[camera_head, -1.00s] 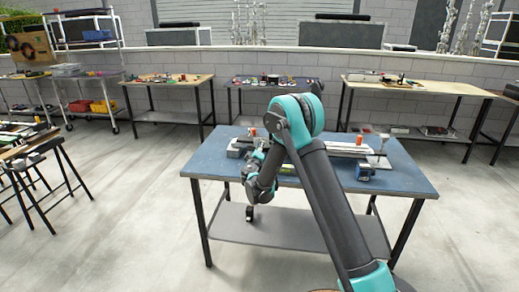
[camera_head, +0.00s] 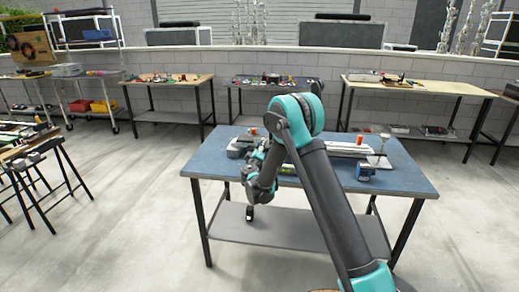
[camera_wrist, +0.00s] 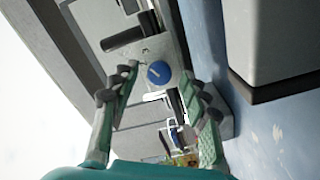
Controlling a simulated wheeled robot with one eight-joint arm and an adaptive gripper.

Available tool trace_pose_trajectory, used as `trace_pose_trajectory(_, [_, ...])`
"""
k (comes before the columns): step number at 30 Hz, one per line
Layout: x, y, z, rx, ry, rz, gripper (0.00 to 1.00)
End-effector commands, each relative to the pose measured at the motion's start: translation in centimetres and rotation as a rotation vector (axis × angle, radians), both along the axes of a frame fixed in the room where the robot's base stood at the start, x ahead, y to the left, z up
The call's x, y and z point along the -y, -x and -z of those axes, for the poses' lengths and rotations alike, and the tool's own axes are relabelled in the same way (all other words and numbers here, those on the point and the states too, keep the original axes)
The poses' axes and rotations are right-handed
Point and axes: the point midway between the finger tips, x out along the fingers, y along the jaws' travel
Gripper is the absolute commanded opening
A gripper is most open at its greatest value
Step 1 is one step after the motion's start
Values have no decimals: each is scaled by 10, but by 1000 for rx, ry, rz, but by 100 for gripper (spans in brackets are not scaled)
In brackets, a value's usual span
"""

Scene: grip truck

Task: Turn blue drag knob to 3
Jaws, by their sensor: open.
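The blue knob (camera_wrist: 158,73) shows in the wrist view as a round blue disc with a pale pointer line, set on a light grey plate (camera_wrist: 150,50). Any numbers around it are too small to read. My gripper (camera_wrist: 160,102) is open, its two fingers on either side below the knob, with nothing held between them. In the wrist view the knob lies a little beyond the fingertips, and no contact shows. In the head view my arm hides most of the machine on the blue table (camera_head: 410,182), and the knob cannot be made out there.
In the wrist view a dark handle (camera_wrist: 123,38) sticks out left of the knob, and a grey block (camera_wrist: 270,45) stands at right.

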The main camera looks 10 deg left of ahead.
Motion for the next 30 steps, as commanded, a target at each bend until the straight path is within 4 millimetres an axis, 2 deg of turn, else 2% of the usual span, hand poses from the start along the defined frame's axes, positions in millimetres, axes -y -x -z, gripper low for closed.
trace_pose_trajectory(5, [-2,22,0,0,0,-2,46])
trace_pose_trajectory(12, [-3,72,0,0,0,-4,46])
trace_pose_trajectory(18, [-5,104,0,0,0,-2,46])
trace_pose_trajectory(24, [-4,117,0,0,0,-1,46])
trace_pose_trajectory(30, [-4,118,0,0,0,0,46])
